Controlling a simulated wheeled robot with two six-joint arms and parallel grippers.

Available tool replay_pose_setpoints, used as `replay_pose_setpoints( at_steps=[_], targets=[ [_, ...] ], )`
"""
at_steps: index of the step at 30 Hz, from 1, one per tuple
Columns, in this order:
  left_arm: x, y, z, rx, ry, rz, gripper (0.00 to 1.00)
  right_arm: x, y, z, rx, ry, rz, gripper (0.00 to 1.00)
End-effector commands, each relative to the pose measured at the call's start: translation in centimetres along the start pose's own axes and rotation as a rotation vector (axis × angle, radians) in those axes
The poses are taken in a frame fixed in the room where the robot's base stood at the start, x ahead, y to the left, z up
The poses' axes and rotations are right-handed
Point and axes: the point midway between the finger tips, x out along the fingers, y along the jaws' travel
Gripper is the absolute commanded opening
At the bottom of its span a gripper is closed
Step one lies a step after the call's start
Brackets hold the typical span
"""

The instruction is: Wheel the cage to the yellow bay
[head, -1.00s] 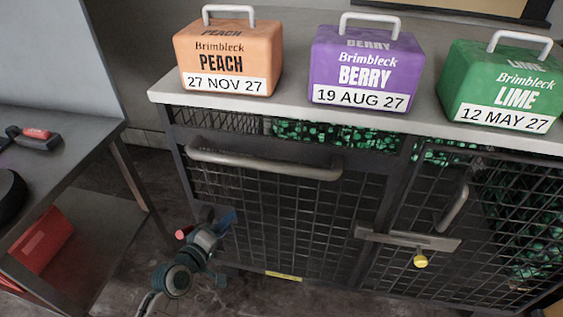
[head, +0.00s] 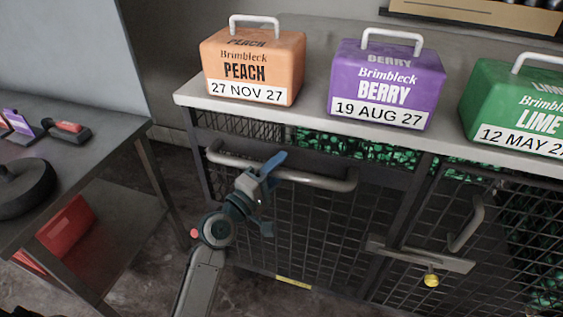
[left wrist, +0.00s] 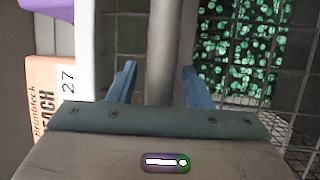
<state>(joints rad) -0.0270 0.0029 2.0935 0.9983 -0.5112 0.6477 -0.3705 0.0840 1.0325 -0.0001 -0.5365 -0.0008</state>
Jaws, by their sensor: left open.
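The cage (head: 305,230) is a dark wire-mesh unit under a grey top, with a grey horizontal push handle (head: 325,180) across its left front panel. My left gripper (head: 272,195) is open and empty in front of this handle, near its middle, hiding part of it. In the left wrist view, the handle (left wrist: 163,45) runs upright in line with the gap between the blue fingers of my left gripper (left wrist: 160,72). I cannot tell whether the fingers reach around it. The yellow bay is not in view, and neither is my right gripper.
Peach (head: 250,68), berry (head: 385,82) and lime (head: 520,105) boxes stand on the grey top. A latch bar (head: 415,255) with a yellow knob (head: 431,281) crosses the right panel. A grey side table (head: 95,125) stands at left, with a red bin (head: 65,235) below.

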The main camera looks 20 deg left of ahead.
Motion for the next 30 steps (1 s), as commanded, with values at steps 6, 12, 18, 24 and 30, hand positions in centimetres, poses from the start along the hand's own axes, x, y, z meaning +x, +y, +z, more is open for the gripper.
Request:
replay_pose_setpoints(
  at_steps=[6,12,18,24,30],
  targets=[
    [1.26,0.03,0.02,-0.001,0.0,0.0,0.45,0.29,0.01,0.67,0.001,-0.002,0.0,0.0],
    [1.27,-0.03,0.02,0.0,0.0,0.0,0.45,0.33,0.01,0.68,0.001,-0.001,0.0,0.0],
    [1.25,-0.03,0.02,0.0,0.0,-0.001,0.12,0.32,0.01,0.68,0.0,-0.002,0.0,0.0],
    [1.24,-0.06,0.01,0.0,0.0,-0.001,0.0,0.32,0.0,0.67,0.0,-0.002,0.0,0.0],
    [0.89,-0.22,-0.66,0.004,-0.001,-0.004,0.0,0.36,-0.29,0.55,0.002,-0.001,-0.003,0.0]
  ],
)
